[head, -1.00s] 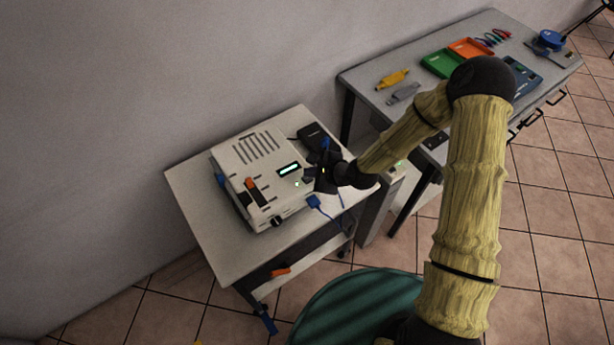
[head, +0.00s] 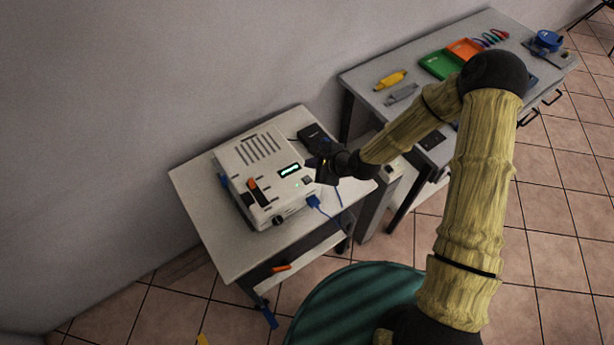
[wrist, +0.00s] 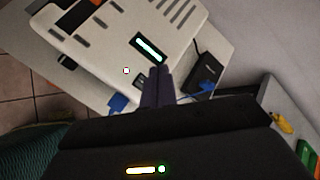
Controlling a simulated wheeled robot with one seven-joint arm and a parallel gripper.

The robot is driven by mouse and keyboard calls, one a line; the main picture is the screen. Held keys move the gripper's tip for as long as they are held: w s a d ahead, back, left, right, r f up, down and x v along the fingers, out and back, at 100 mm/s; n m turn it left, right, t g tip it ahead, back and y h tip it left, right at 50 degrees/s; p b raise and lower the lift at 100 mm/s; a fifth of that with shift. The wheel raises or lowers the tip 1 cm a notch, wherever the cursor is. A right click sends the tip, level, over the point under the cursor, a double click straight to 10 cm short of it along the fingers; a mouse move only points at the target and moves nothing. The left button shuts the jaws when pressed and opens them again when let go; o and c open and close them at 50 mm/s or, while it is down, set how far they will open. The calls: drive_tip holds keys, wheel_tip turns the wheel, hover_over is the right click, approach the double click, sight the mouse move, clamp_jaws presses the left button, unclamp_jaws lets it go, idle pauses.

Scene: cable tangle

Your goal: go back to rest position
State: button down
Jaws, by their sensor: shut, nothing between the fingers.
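My gripper (head: 318,164) is at the right side of the white device in the head view, above the small table. In the wrist view its dark fingers (wrist: 157,86) are together with nothing between them, in front of the device's lit display. The white device (head: 258,155) stands on the small table (head: 200,205). A blue plug (head: 313,201) is at the device's front right edge, and it also shows in the wrist view (wrist: 117,103). A black box (head: 313,135) lies behind the gripper; it also shows in the wrist view (wrist: 203,76).
A grey workbench (head: 365,77) at the back right holds a green tray (head: 438,63), an orange tray (head: 466,48) and a yellow tool (head: 390,79). A teal round surface (head: 345,300) is at the bottom. The wall is behind the tables.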

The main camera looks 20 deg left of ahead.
drive_tip(key=shift+d, duration=0.1)
idle(0.7)
drive_tip(key=s+d+r+n+h, duration=0.1)
drive_tip(key=d+r+n+h, duration=0.3)
drive_tip(key=d, duration=0.4)
drive_tip(key=s+d+r+n+h, duration=0.1)
drive_tip(key=d+r+n+h, duration=0.1)
drive_tip(key=d+r+n, duration=0.45)
drive_tip(key=s+d+r+n+h, duration=0.1)
drive_tip(key=s+d+r+n, duration=0.1)
drive_tip(key=s+d+r, duration=0.2)
drive_tip(key=s+d+r+n+g+h+b, duration=0.1)
drive_tip(key=s+d+r, duration=0.3)
drive_tip(key=d, duration=0.5)
drive_tip(key=shift+s+r+n+h, duration=0.3)
drive_tip(key=shift+s+n, duration=0.55)
drive_tip(key=shift+s, duration=0.35)
